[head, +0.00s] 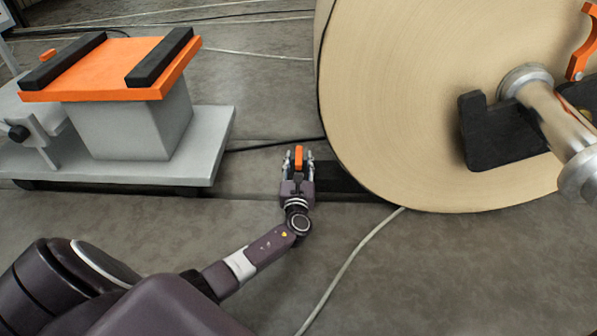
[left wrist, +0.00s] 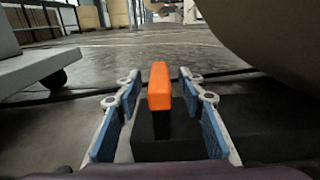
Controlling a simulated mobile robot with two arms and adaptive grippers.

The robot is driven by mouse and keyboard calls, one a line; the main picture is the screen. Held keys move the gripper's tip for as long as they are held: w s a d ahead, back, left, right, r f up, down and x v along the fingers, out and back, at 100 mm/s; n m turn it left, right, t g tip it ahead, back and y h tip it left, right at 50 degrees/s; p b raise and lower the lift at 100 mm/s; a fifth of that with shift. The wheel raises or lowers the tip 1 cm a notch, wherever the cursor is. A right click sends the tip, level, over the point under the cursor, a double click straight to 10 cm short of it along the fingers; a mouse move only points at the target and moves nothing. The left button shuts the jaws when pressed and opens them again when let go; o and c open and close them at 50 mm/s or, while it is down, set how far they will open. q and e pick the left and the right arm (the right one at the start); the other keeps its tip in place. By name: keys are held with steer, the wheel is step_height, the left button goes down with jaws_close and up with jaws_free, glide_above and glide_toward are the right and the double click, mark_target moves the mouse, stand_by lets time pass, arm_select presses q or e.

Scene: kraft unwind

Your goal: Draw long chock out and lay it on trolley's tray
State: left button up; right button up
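The long chock (head: 338,179) is a black block low on the floor at the foot of the big paper roll, with an upright orange handle (head: 299,158). In the left wrist view the handle (left wrist: 159,86) stands between my fingers, with the black body (left wrist: 142,146) below. My left gripper (head: 298,163) is open around the handle, with a gap visible on each side. The trolley (head: 215,143) stands at the left, with a light grey deck and an orange top (head: 110,67) on a grey pedestal. I cannot tell which surface is its tray. My right gripper is out of view.
The big roll (head: 415,100) fills the right side, with a metal shaft (head: 560,120) and a black bracket (head: 500,135). Two black bars (head: 62,60) lie across the orange top. A pale cable (head: 350,265) crosses the floor. Floor between trolley and chock is mostly clear.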

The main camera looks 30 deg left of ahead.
arm_select(q)
steer(key=shift+w+a, duration=0.1)
steer(key=shift+w, duration=0.05)
jaws_close()
stand_by(0.4)
